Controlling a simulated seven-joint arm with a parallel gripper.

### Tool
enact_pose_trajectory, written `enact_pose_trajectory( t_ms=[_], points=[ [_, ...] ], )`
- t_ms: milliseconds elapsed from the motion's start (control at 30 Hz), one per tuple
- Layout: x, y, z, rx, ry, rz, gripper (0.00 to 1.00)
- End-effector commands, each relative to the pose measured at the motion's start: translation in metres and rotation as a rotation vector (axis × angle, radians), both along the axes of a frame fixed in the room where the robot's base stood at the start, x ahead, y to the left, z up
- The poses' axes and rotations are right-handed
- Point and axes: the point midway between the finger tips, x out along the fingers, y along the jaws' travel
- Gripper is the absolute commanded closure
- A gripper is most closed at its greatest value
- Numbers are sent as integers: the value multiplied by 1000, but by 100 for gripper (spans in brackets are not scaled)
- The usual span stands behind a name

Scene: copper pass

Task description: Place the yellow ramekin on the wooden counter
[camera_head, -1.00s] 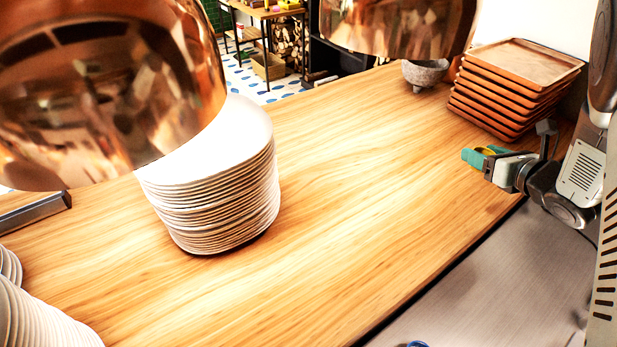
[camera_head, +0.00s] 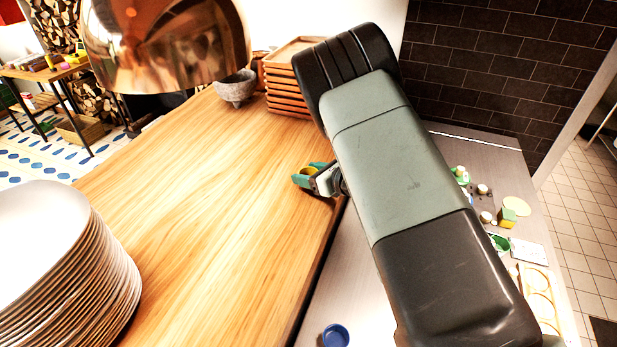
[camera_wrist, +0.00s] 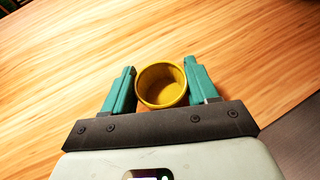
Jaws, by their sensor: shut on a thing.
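The yellow ramekin (camera_wrist: 162,86) is between the two green fingers of my gripper (camera_wrist: 160,84) in the wrist view, with its open top facing the camera. My gripper is shut on it. In the head view, my gripper (camera_head: 312,174) and the ramekin (camera_head: 309,172) are small, over the right edge area of the wooden counter (camera_head: 215,185), near the stacked trays. The wooden counter (camera_wrist: 60,60) also fills most of the wrist view below the ramekin. I cannot tell whether the ramekin touches the wood.
A stack of white plates (camera_head: 60,250) stands at the left. Wooden trays (camera_head: 290,90) and a stone bowl (camera_head: 236,88) stand at the far end. A copper lamp (camera_head: 165,45) hangs above. A blue dish (camera_head: 336,335) sits on the lower steel surface. The middle counter is clear.

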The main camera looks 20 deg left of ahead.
Motion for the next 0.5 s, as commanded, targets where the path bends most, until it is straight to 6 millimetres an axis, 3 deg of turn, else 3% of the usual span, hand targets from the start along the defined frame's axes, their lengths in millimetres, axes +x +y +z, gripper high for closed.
enact_pose_trajectory(
  t_ms=[100,433,467,500],
  points=[
    [0,0,-13,0,1,-1,73],
    [0,0,-16,0,1,0,73],
    [0,0,-15,0,0,0,39],
    [0,0,-15,0,0,0,33]
  ],
)
